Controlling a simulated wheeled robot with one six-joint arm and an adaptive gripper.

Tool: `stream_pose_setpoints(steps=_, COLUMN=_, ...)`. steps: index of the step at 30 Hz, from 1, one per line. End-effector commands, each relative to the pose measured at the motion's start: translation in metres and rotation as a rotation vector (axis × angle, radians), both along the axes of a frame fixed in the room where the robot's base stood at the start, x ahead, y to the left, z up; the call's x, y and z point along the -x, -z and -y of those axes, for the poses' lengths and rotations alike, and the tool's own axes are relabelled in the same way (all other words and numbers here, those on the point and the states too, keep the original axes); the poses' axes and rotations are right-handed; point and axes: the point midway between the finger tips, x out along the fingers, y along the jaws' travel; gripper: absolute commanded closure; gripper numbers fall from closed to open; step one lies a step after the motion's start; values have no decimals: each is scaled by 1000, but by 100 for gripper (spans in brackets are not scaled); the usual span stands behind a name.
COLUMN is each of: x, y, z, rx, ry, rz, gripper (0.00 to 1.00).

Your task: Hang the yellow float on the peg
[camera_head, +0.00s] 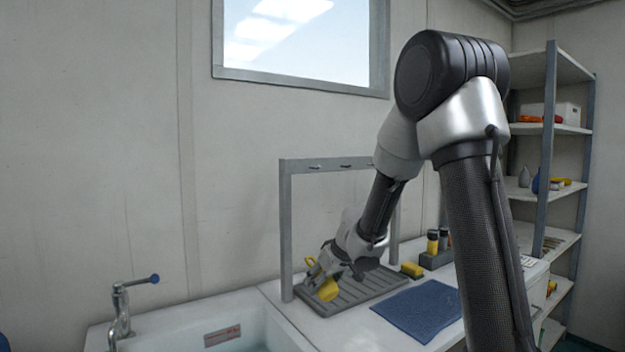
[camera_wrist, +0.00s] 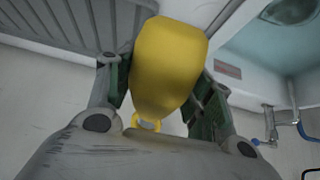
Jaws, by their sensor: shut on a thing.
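The yellow float (camera_head: 328,290) is a rounded yellow body with a small yellow loop at one end. My gripper (camera_head: 318,276) is shut on it, low over the left end of the grey ribbed tray. In the wrist view the float (camera_wrist: 168,65) sits between my two fingers (camera_wrist: 163,90), with its loop (camera_wrist: 147,124) toward the palm. I cannot tell whether the float touches the tray. A grey frame (camera_head: 286,225) stands behind the tray, with several short pegs (camera_head: 345,166) along its top bar. The pegs in view are empty; my arm hides the bar's right end.
The ribbed tray (camera_head: 375,285) lies on the white counter. A blue mat (camera_head: 420,308), a yellow block (camera_head: 411,270) and a holder with yellow-black cylinders (camera_head: 433,243) are to the right. A sink with a tap (camera_head: 122,310) is at left. Shelves (camera_head: 550,130) stand at far right.

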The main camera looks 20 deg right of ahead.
Motion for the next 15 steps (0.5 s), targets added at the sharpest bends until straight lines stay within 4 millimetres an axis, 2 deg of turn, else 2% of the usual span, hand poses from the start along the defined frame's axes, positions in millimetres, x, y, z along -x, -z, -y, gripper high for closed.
stream_pose_setpoints(steps=8, x=0, y=0, z=-1, rx=-6, ry=-1, rz=13, gripper=74)
stream_pose_setpoints(steps=15, x=0, y=-4, z=2, rx=-33, ry=6, rz=99, gripper=74)
